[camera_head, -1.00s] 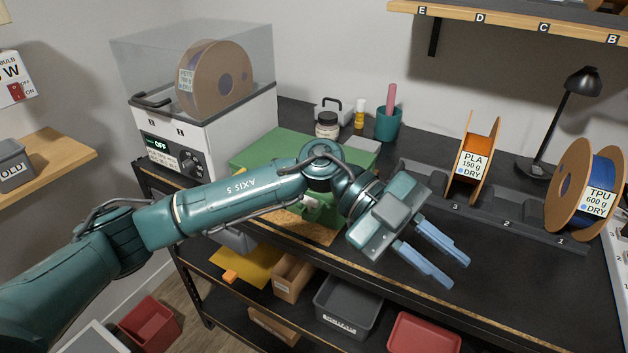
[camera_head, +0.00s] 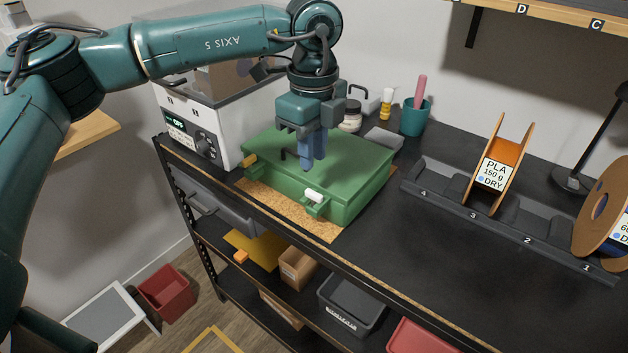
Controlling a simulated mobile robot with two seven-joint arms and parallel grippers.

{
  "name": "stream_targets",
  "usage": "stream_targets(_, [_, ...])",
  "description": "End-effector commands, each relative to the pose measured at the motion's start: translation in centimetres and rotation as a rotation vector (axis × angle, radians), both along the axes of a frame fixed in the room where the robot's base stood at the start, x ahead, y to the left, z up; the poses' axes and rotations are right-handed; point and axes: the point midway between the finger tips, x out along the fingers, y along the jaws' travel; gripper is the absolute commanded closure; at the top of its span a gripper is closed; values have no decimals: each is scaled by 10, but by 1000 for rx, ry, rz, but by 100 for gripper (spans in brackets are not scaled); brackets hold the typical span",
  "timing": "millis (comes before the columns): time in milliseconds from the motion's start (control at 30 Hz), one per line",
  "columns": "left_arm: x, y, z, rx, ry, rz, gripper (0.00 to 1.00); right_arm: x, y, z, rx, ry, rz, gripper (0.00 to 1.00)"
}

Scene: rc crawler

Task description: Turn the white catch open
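A green case (camera_head: 355,165) lies on a cork mat (camera_head: 285,213) on the black bench. A dark handle stands on the lid. My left gripper (camera_head: 313,163) points down over the case, above and behind the white catch and apart from it. Its blue fingers overlap in this view, so I cannot tell whether they are open; nothing shows between them. My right gripper is not in view.
A filament dryer (camera_head: 205,140) stands left of the case. A teal cup (camera_head: 415,118) and a jar (camera_head: 351,115) stand behind it. A rack (camera_head: 437,188) with spools is at right.

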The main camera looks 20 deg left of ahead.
Motion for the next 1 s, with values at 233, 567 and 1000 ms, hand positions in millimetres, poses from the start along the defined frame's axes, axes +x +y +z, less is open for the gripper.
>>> stream_targets(233, [-1, 0, -49, 0, 4, -1, 80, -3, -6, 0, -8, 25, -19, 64])
stream_targets(567, [0, -1, -78, -3, 1, -2, 80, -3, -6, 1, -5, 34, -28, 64])
stream_targets(1000, [0, -1, -79, -3, 0, -2, 96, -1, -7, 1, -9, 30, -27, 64])
